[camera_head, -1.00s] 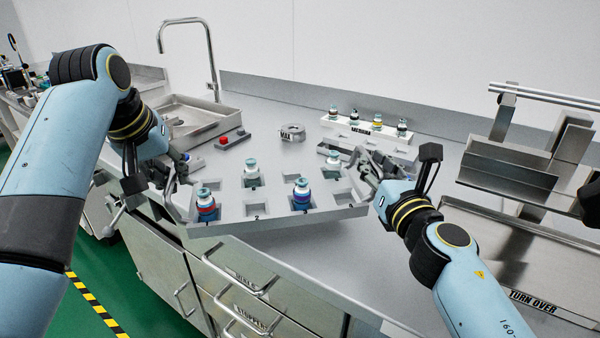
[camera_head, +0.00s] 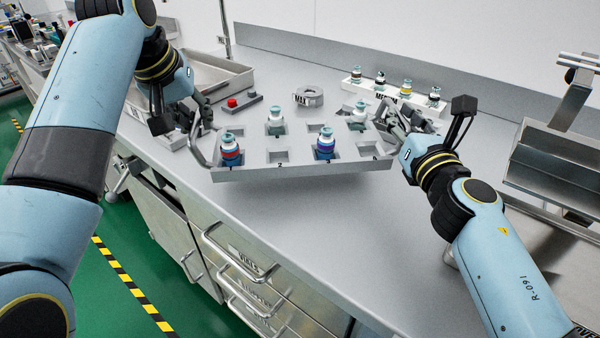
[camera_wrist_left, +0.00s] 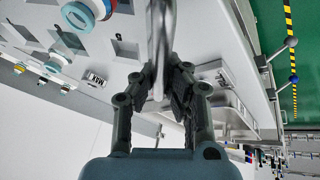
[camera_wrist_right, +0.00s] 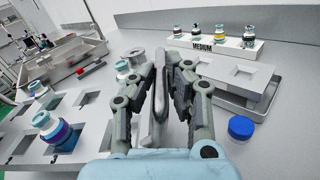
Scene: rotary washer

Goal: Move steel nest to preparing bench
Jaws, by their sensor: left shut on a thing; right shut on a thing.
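The steel nest (camera_head: 290,173) is a grey tray with square pockets and side handles. It is held over the bench (camera_head: 420,210), roughly level; I cannot tell whether it touches the top. It carries a red-banded vial (camera_head: 231,152), a purple-banded vial (camera_head: 325,145) and two pale-capped vials (camera_head: 275,120) (camera_head: 359,113); its other visible pockets are empty. My left gripper (camera_head: 197,125) is shut on the nest's left handle, seen close in the left wrist view (camera_wrist_left: 160,75). My right gripper (camera_head: 400,130) is shut on its right handle, seen in the right wrist view (camera_wrist_right: 160,80).
Behind the nest are a red-button box (camera_head: 240,102), a round MAX device (camera_head: 308,96) and a white MEDIUM rack (camera_head: 392,86) of vials. A sink (camera_head: 205,78) is at back left, a metal stand (camera_head: 550,160) at right. The front bench top is clear.

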